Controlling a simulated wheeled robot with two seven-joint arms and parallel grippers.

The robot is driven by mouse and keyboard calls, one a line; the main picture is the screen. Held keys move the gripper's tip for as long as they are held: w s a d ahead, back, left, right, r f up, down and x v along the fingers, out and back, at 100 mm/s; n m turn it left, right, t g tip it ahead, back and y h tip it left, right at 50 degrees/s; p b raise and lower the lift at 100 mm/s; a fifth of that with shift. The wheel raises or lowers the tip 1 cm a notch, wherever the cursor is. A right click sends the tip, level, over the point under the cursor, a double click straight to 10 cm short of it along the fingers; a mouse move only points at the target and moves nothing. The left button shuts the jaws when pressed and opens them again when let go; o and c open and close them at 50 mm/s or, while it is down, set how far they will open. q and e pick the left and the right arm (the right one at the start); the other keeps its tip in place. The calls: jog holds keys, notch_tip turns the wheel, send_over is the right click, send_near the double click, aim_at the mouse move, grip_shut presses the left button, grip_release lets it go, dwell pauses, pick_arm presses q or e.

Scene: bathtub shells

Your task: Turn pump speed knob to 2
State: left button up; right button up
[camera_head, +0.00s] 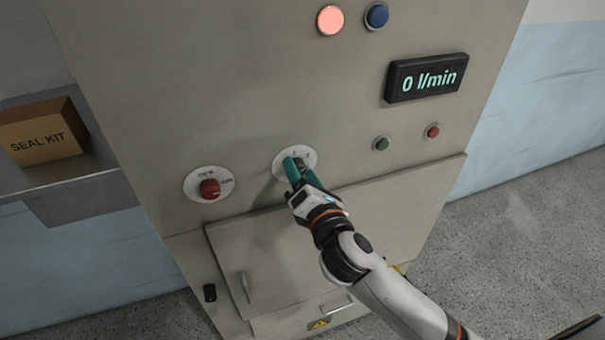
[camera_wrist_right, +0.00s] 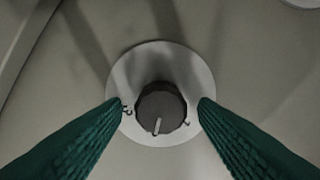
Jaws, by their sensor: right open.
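The pump speed knob (camera_wrist_right: 160,107) is a dark round knob with a pale pointer line on a white round dial plate (camera_wrist_right: 140,66). In the right wrist view it sits between the two green fingers of my right gripper (camera_wrist_right: 160,110), with a gap on each side. The fingers are open and apart from the knob. In the head view my right gripper (camera_head: 300,172) is in front of the dial plate (camera_head: 283,163) and hides much of the knob. The pointer line points to the bottom of the wrist picture; the dial's small marks are too small to read surely. My left gripper is out of view.
The grey cabinet carries a display (camera_head: 427,78) reading 0 l/min. A red knob (camera_head: 209,188) on its own dial is left of my gripper. Green (camera_head: 381,143) and red (camera_head: 432,131) buttons are at right. A seal kit box (camera_head: 41,132) stands on the left shelf.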

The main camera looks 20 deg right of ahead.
jog(key=s, duration=1.2)
jog(key=shift+d, duration=0.2)
